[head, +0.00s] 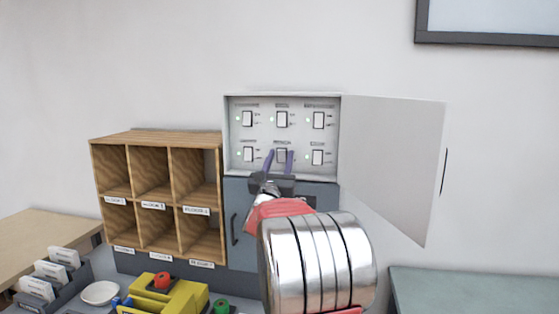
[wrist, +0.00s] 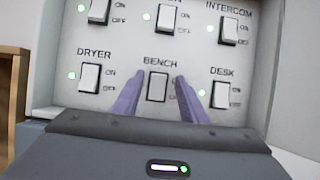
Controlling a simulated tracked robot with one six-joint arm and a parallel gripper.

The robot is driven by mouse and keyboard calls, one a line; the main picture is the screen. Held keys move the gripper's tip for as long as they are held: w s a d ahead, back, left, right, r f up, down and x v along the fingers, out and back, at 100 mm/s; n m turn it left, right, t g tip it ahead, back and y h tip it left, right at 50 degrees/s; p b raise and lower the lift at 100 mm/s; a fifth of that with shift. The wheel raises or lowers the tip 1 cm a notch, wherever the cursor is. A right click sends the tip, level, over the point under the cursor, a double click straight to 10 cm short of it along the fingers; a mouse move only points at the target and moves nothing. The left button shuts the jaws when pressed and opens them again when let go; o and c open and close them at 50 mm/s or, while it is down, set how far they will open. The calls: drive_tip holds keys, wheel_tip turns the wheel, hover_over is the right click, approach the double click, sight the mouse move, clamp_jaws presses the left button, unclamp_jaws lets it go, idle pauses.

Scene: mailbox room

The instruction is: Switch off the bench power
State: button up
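The open switch panel (head: 264,134) on the wall holds two rows of white rocker switches with small green lights. The BENCH switch (wrist: 157,87) is in the middle of the lower row, between DRYER (wrist: 90,78) and DESK (wrist: 221,95). My gripper (head: 279,156) is in front of the BENCH switch. In the wrist view its purple fingers (wrist: 158,81) are apart, one on each side of the switch, with nothing between them but the switch behind. I cannot tell whether they touch the panel. No green light shows beside BENCH; a finger may hide it.
The panel door (head: 393,165) stands open to the right. Wooden pigeonholes (head: 157,136) are left of the panel. A yellow device (head: 180,298) with a red knob, a white bowl (head: 100,293) and card holders (head: 50,282) sit below left. A green-topped surface (head: 475,288) is at lower right.

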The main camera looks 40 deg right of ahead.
drive_tip(key=v, duration=1.4)
drive_tip(key=shift+d, duration=0.15)
idle(0.5)
